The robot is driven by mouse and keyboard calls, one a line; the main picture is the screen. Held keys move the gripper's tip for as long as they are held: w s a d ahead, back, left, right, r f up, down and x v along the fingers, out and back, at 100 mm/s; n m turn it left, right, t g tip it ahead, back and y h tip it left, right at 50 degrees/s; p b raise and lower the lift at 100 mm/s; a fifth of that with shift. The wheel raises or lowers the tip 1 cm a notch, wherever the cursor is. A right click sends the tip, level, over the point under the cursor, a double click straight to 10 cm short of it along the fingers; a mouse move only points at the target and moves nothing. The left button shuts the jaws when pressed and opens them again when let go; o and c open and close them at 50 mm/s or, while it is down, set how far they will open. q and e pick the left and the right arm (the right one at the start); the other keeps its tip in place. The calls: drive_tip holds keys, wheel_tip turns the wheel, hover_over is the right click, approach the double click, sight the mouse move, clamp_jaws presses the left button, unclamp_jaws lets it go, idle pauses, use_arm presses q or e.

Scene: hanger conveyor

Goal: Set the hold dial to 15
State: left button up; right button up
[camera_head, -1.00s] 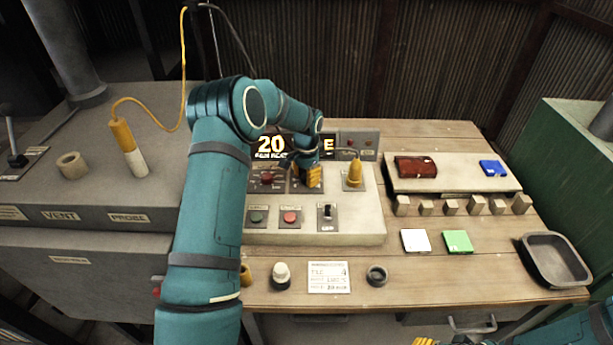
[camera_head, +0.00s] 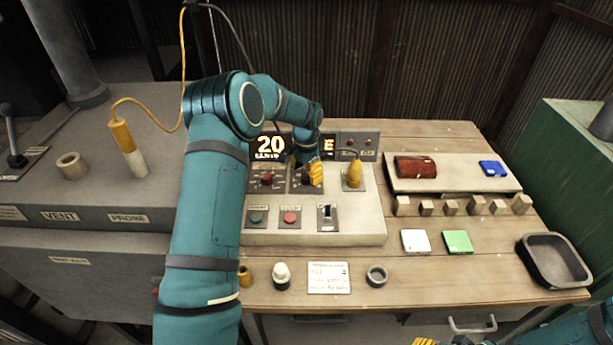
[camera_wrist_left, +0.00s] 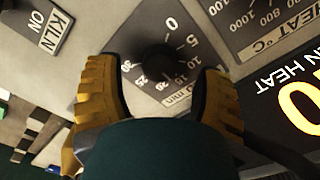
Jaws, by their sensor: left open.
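The hold dial (camera_wrist_left: 157,58) is a round black knob on a dark plate in the left wrist view, with a scale from 0 to 30 in min around it. Its pointer is too dark to read. My left gripper (camera_wrist_left: 158,95) is open, with one yellow fingertip on each side of the dial; I cannot tell whether they touch it. In the head view my left gripper (camera_head: 310,174) hangs over the control panel (camera_head: 340,236) and hides the dial. My right gripper (camera_head: 428,342) only peeks in at the bottom edge.
A display (camera_head: 270,146) reading 20 stands behind the panel, partly covered by my arm. The heat dial plate (camera_wrist_left: 262,25) lies close by.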

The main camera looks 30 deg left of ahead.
sight(306, 176)
use_arm(q)
wheel_tip(306, 176, up, 10)
idle(0.4)
drive_tip(key=shift+r, duration=0.1)
